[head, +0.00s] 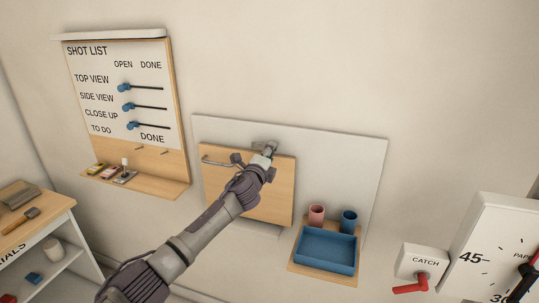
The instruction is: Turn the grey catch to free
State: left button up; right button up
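A wooden door panel (275,190) is mounted on a light grey backboard (350,150) in the middle of the head view. A small grey metal piece, which looks like the grey catch (258,143), shows at the panel's top edge, partly hidden by my gripper. My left gripper (268,153) is right at this piece, its arm crossing in front of the panel. Whether its fingers touch or close on the catch I cannot tell. The way the catch points is not clear. My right gripper is not in view.
A grey bar handle (218,161) is on the panel's upper left. A blue tray (325,250) with a pink cup (316,215) and a blue cup (349,220) stands right of it. A red lever (415,285) sits under a box marked CATCH. A shot-list board (122,65) hangs left.

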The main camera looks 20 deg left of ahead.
pick_arm(q)
jog(key=s, duration=1.2)
jog(key=shift+a, duration=0.2)
